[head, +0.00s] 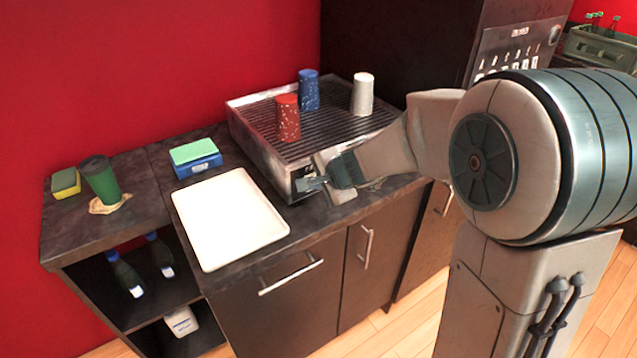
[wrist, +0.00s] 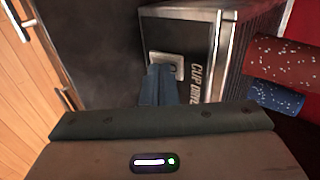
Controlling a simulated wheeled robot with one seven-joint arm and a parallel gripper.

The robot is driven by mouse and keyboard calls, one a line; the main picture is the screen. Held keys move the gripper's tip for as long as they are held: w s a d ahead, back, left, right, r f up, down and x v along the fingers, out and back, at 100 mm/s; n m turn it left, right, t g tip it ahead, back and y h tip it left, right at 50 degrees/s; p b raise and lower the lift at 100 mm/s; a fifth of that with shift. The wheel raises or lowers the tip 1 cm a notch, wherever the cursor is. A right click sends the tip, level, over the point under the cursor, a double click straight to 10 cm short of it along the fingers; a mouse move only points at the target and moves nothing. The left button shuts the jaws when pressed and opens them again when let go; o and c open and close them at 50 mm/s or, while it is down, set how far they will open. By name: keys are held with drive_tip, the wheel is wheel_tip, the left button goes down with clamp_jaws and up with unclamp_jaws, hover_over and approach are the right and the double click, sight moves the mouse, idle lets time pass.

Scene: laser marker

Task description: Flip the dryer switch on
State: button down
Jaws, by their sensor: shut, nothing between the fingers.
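The cup dryer (head: 262,150) is a metal box with a dark slatted top on the counter. In the wrist view its front panel (wrist: 204,38) carries the words "CUP DRYER". The switch (wrist: 166,64) sits on a pale plate on that panel, partly hidden behind the fingertips. My gripper (head: 308,184) is shut and empty at the dryer's front face. In the wrist view the gripper's fingers (wrist: 160,78) reach up to the lower part of the switch plate. I cannot tell whether they touch it or which way the switch is set.
A red cup (head: 288,118), a blue cup (head: 309,90) and a white cup (head: 362,94) stand upside down on the dryer. A white tray (head: 228,218) lies left of my gripper. A blue box with a green top (head: 195,158) and a green cup (head: 100,180) stand farther left.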

drive_tip(key=shift+s+d, duration=0.2)
drive_tip(key=shift+s+d+r+b, duration=0.2)
drive_tip(key=shift+s+d+b, duration=0.2)
drive_tip(key=shift+s+d, duration=0.6)
drive_tip(key=p+v, duration=0.3)
drive_tip(key=v, duration=0.7)
drive_tip(key=shift+s+r, duration=0.2)
drive_tip(key=shift+s, duration=0.15)
